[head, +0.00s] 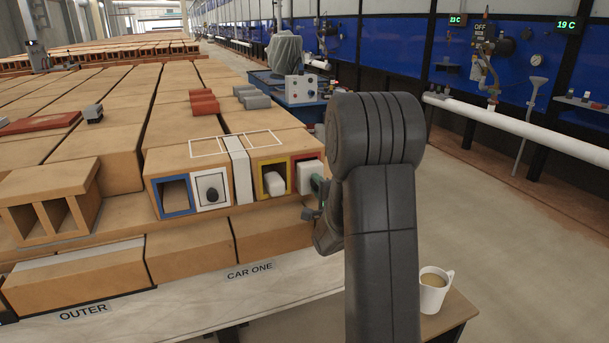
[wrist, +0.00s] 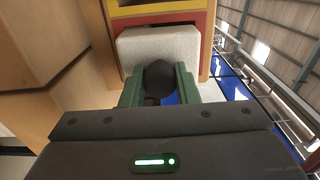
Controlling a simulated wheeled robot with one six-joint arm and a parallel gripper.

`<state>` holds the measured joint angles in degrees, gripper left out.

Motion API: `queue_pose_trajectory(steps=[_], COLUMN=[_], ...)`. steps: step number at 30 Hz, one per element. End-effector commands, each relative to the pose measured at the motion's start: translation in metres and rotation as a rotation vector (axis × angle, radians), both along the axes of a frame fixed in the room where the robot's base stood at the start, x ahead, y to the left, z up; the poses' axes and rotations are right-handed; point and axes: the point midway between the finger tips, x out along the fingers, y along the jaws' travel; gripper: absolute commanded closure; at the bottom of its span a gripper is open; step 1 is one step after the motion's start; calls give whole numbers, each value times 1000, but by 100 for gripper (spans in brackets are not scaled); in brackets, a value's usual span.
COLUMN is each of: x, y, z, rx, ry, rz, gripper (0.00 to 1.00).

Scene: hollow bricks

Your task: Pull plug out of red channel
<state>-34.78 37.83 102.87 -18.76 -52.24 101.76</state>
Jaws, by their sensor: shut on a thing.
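A hollow clay brick (head: 222,178) at the car's end has framed channels: blue (head: 176,196), white (head: 211,191), yellow (head: 272,180) and red (head: 312,156). A white plug (head: 304,178) is at the red channel's mouth; how far it sticks out is hard to tell. In the wrist view this plug (wrist: 160,48) sits against the red frame (wrist: 208,30), with a dark round knob (wrist: 158,78) on its face. My gripper (wrist: 158,84) has green fingers shut on that knob. In the head view my arm hides part of the gripper (head: 318,187).
A divided brick (head: 52,199) stands at left. A mug (head: 432,289) stands on a small table (head: 456,318) at lower right. Floor at right is clear.

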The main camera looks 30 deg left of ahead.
Motion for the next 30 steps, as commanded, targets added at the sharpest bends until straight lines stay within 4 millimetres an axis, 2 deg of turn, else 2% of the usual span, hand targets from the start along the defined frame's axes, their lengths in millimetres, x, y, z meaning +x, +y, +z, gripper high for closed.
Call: queue_pose_trajectory(steps=[7, 24, 30], x=[-1, -29, -33], y=[-2, -35, -38], z=[0, 0, 0], rx=[0, 1, 0], ry=[0, -1, 0], rz=[0, 0, 0], gripper=[94, 94, 94])
